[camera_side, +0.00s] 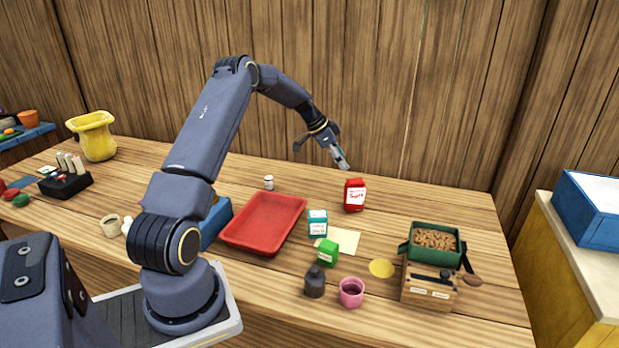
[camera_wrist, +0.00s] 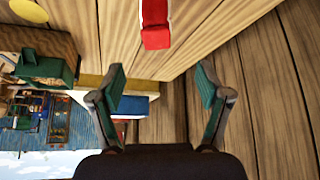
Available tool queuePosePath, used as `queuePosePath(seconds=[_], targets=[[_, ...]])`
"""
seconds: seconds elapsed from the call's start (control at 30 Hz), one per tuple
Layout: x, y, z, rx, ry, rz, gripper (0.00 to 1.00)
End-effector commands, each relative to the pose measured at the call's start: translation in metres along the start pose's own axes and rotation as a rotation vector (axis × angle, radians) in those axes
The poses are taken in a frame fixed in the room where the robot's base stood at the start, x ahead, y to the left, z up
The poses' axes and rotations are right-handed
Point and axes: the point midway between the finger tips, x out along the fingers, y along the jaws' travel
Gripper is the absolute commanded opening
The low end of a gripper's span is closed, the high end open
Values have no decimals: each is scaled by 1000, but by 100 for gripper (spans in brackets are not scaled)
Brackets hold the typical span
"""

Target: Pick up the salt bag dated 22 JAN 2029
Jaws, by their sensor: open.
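A red bag (camera_side: 355,197) with a white label stands upright on the wooden table. A teal bag or box (camera_side: 318,226) with a white label and a smaller green one (camera_side: 327,254) stand nearer the front. The print is too small to read, so I cannot tell which is dated 22 JAN 2029. My gripper (camera_side: 341,160) is open and empty, above and slightly left of the red bag in the side view. In the wrist view, my gripper's fingers (camera_wrist: 161,80) are apart, and the red bag (camera_wrist: 156,22) shows at the top edge, beyond them.
A red tray (camera_side: 236,240) lies left of the bags. A dark weight (camera_side: 315,284) and a pink cup (camera_side: 351,292) stand in front. The table behind the red bag is clear.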

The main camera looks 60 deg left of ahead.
Motion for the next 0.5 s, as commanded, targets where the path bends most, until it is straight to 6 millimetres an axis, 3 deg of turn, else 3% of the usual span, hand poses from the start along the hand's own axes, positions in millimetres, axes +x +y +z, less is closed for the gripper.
queuePosePath(seconds=[0.2, 0.5], targets=[[50, 1, 0, 2, -2, 1, 77], [79, 2, 0, 1, -2, 1, 77]])
